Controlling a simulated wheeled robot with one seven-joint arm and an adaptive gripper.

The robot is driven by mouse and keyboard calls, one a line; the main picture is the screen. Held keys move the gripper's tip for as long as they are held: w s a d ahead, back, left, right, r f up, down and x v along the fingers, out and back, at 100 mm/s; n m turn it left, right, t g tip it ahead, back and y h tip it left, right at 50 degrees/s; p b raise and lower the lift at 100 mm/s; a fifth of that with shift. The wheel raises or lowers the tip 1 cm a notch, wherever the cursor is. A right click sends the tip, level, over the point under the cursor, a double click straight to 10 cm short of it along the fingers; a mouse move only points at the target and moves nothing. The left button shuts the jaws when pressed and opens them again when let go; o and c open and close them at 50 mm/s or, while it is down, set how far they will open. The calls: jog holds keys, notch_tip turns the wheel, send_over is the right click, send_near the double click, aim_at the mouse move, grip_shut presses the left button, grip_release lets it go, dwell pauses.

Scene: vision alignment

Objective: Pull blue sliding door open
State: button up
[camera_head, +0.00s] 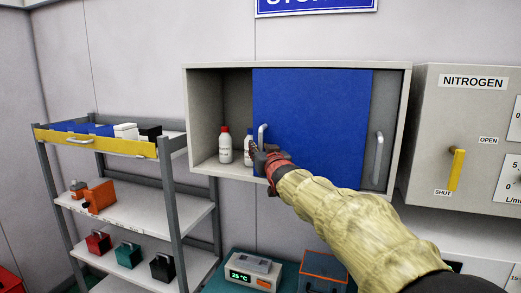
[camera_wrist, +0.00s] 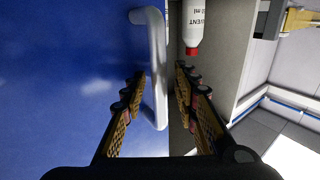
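The blue sliding door (camera_head: 315,110) stands across the middle and right of a wall cabinet (camera_head: 298,66). The cabinet's left part is uncovered. The door's pale bar handle (camera_head: 262,133) is upright near its left edge. My gripper (camera_head: 258,156) is at the lower part of this handle. In the wrist view, my gripper (camera_wrist: 160,85) is open, one finger on each side of the handle (camera_wrist: 157,70). Gaps show between the handle and both fingers. The left finger is in front of the blue door (camera_wrist: 60,80). My arm hides the door's lower right part.
A grey panel with a handle (camera_head: 378,158) is at the cabinet's right. A shelf rack (camera_head: 178,195) stands left, a nitrogen box (camera_head: 470,120) right.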

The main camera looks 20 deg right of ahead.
jog(key=s, duration=1.2)
jog(key=shift+a, duration=0.25)
jog(key=s+d+f+g+b, duration=0.1)
jog(key=s+f+g, duration=0.25)
jog(key=f, duration=0.55)
jog(key=s+d+f+g, duration=0.1)
jog(key=s+f+g, duration=0.25)
jog(key=f, duration=0.55)
jog(key=s+a+f+g+b, duration=0.2)
jog(key=s+f+b, duration=0.6)
jog(key=s+f, duration=0.5)
jog(key=s+a+f+g+b, duration=0.3)
jog(key=s+f+b, duration=0.4)
jog(key=s+f, duration=0.7)
jog(key=s+a, duration=0.1)
jog(key=s, duration=0.3)
jog(key=shift+s+a+f+n+y+b, duration=0.15)
jog(key=shift+s+a+n+y+b, duration=0.1)
jog(key=shift+a+n+y+b, duration=0.1)
